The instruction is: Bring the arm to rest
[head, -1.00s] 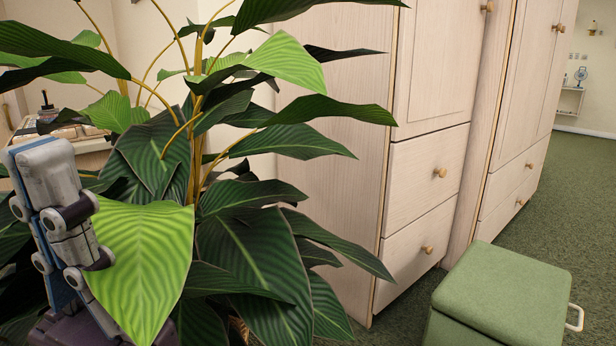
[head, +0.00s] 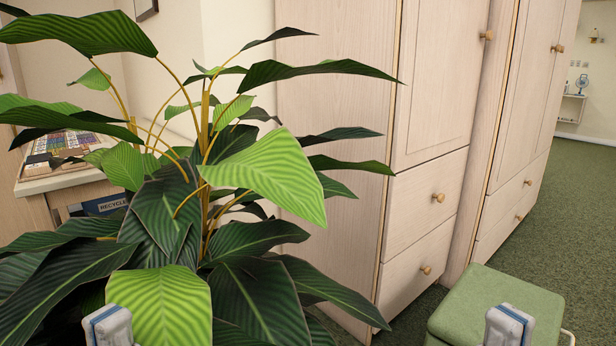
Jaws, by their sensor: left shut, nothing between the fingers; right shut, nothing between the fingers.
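My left gripper (head: 108,325) shows only as grey and blue fingertips at the bottom edge, lower left, in front of a bright green plant leaf. It is shut and empty, and the rest of it is below the picture. My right gripper (head: 510,325) shows its shut, empty fingertips at the bottom edge, lower right, in front of the green box seat (head: 490,302). Both grippers point up and stand far apart at about the same height. The arms behind them are out of view.
A large leafy plant (head: 245,230) fills the left side, close to my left gripper. Pale wooden wardrobes (head: 335,130) with round knobs stand in the middle and right. A desk (head: 75,182) stands behind the plant. Green carpet (head: 580,225) is free at the right.

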